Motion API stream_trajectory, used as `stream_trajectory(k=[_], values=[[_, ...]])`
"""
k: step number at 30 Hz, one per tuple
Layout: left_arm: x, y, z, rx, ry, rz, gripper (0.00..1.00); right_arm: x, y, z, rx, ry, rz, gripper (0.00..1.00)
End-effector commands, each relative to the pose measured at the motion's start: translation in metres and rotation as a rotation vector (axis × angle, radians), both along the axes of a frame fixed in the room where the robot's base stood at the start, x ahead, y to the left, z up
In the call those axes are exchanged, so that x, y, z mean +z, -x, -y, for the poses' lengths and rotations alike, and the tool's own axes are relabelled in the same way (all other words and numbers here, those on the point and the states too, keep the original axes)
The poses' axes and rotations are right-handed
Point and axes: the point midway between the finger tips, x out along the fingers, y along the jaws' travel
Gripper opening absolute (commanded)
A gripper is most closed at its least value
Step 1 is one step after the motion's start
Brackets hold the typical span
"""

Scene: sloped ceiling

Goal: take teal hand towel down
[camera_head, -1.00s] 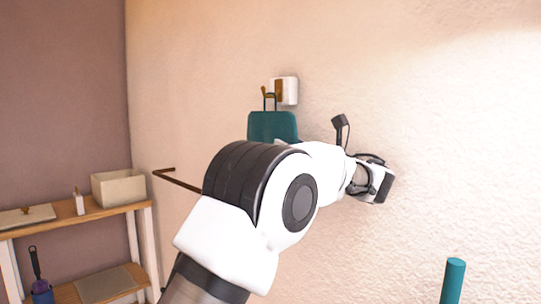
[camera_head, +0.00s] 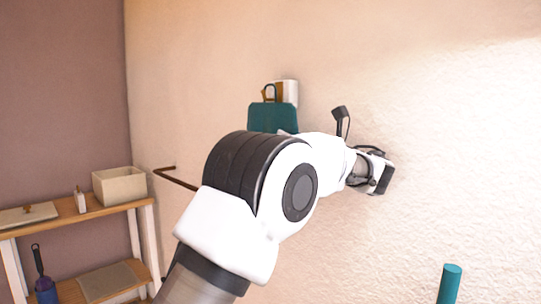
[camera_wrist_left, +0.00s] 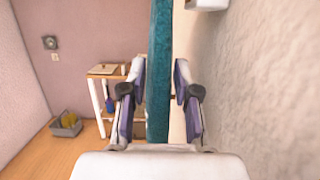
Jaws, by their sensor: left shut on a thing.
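The teal hand towel (camera_head: 272,118) is upright close to the wall in the head view, with a dark loop (camera_head: 269,92) at its top. The loop is at the level of the white wall hook (camera_head: 289,92) with its wooden peg; I cannot tell whether it still touches the peg. My arm hides the towel's lower part. In the left wrist view the towel (camera_wrist_left: 160,40) runs edge-on between the fingers. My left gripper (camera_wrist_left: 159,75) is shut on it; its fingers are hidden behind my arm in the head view. My right gripper is not in view.
The textured wall (camera_head: 450,150) is close on the right. A dark rail (camera_head: 177,180) sticks out below left of the towel. A wooden shelf (camera_head: 75,217) with a beige box (camera_head: 119,186) stands at the left. A teal cylinder (camera_head: 450,284) is at lower right.

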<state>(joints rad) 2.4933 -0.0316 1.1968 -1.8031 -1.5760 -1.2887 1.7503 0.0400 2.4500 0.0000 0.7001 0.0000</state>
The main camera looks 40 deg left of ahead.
Motion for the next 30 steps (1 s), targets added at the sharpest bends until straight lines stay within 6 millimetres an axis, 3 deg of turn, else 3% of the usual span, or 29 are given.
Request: stream_trajectory(k=[30], values=[[-0.002,0.081,-0.006,0.000,-0.001,0.001,0.00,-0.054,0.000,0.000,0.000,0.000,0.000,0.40]])
